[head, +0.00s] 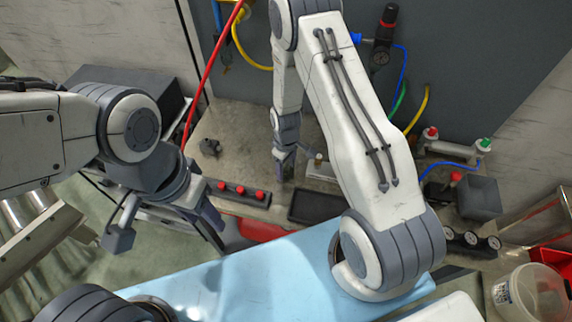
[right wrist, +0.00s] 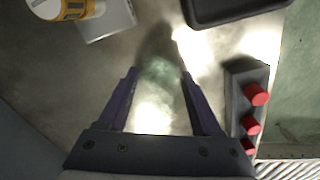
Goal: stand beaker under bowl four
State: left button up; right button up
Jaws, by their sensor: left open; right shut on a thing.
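My right gripper (head: 284,172) points down over the grey bench near the head view's middle. In the right wrist view its purple fingers (right wrist: 158,98) stand apart, shut on a faint, clear, greenish glass thing (right wrist: 162,72) that looks like the beaker. The beaker cannot be made out in the head view. My left gripper (head: 213,222) is open and empty, low at the left, beyond the bench's front edge. I cannot pick out bowl four in either view.
A strip with red knobs (head: 238,192) and a black tray (head: 315,206) lie along the bench front. A white bottle with a yellow label (right wrist: 62,8) stands beside a pale block (right wrist: 106,20). A dark box (head: 480,198) and gauges (head: 472,239) are at the right.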

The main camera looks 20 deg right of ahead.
jog(key=shift+f, duration=0.15)
jog(key=shift+f+b, duration=0.15)
jog(key=shift+b, duration=0.15)
jog(key=o, duration=1.3)
jog(key=shift+o, duration=0.2)
jog(key=shift+r, duration=0.2)
